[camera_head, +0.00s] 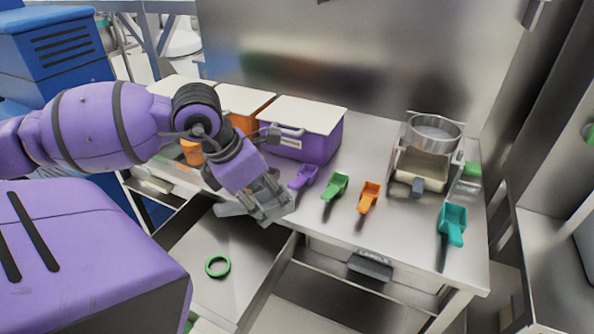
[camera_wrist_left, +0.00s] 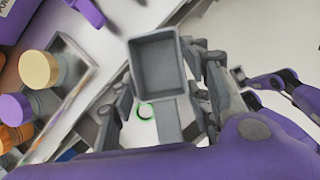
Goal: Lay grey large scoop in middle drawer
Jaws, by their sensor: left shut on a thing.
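My left gripper (camera_head: 268,207) is shut on the grey large scoop (camera_head: 231,209) and holds it above the open middle drawer (camera_head: 199,244), near the counter's front edge. In the left wrist view the scoop (camera_wrist_left: 158,82) shows its square, empty bowl, with its handle running down between the fingers (camera_wrist_left: 160,112). The gripper covers part of the scoop in the head view. The middle drawer is pulled out and has a green ring (camera_head: 208,270) lying on its floor. My right gripper is not seen.
Purple (camera_head: 303,176), green (camera_head: 335,185), orange (camera_head: 368,196) and teal (camera_head: 453,223) scoops lie on the counter. Lidded bins (camera_head: 310,145) stand behind them. A sieve stand (camera_head: 424,165) is at the right. The drawer has bare floor around the ring.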

